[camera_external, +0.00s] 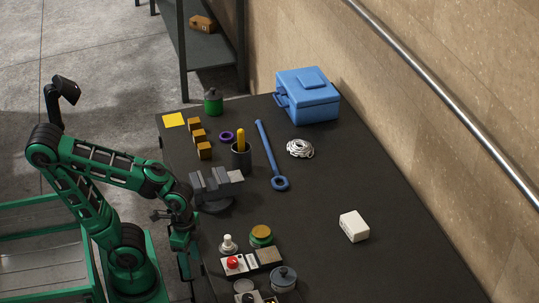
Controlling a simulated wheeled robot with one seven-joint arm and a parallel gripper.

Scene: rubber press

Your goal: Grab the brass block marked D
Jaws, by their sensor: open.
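Three brass-coloured blocks stand in a slanting row at the left part of the dark table: a far block (194,124), a middle block (199,136) and a near block (204,151). Their markings are too small to read, so I cannot tell which one is D. My gripper (186,268) points down at the table's left edge, nearer the camera than the blocks and well apart from them. It is open, and I see nothing held in it.
A grey vise (213,187) stands between my gripper and the blocks. A dark cup (241,158) and a purple ring (227,137) are right of the blocks; a yellow note (173,120) is left. A control box (238,264) is near my gripper. The table's right half is mostly clear.

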